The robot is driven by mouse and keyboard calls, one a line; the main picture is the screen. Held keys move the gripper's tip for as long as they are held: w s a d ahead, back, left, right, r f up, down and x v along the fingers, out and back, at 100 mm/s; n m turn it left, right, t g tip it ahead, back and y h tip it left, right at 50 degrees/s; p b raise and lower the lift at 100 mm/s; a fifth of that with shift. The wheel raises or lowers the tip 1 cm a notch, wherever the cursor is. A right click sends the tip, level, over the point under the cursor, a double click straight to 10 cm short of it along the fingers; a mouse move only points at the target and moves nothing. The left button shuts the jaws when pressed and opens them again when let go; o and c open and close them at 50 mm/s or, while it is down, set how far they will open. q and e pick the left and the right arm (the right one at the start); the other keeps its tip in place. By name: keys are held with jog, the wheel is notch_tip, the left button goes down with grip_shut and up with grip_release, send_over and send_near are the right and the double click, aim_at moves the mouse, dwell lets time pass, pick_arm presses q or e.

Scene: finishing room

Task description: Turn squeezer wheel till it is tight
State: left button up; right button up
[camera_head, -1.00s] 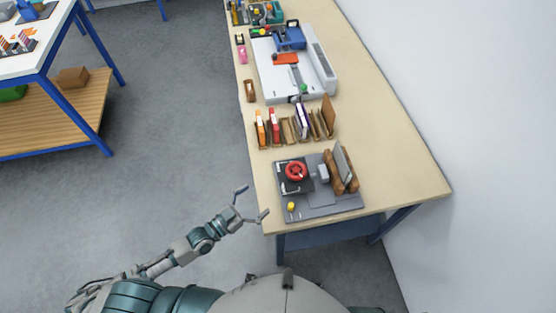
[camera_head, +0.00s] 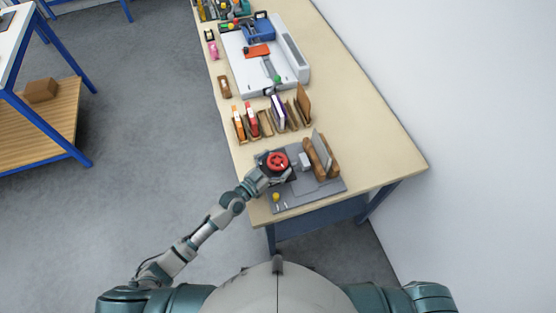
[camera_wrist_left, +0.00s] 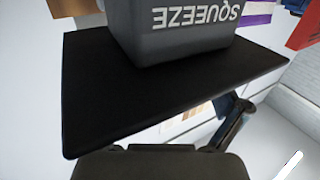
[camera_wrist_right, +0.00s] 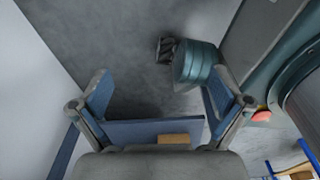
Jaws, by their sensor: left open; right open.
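The red squeezer wheel (camera_head: 277,162) sits on a black plate on a grey board (camera_head: 310,195) near the table's front end. In the left wrist view a dark grey block (camera_wrist_left: 180,45) marked SQUEEZE, seen upside down, stands over a black plate (camera_wrist_left: 130,95). The wheel itself does not show there. My left gripper (camera_head: 265,174) is open at the near left side of the wheel; whether it touches is unclear. One of its fingers (camera_wrist_left: 228,125) shows below the plate's edge. My right gripper (camera_wrist_right: 155,100) is open and empty, away from the wheel.
Beside the wheel stand a small grey block (camera_head: 304,161) and brown wooden pieces with a grey sheet (camera_head: 322,147). A yellow knob (camera_head: 276,196) is on the board's near left corner. Behind are upright folders (camera_head: 252,120) and a white machine (camera_head: 262,60). The table's right side is clear.

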pick_arm(q)
jog(key=shift+w+d, duration=0.15)
jog(key=shift+w, duration=0.05)
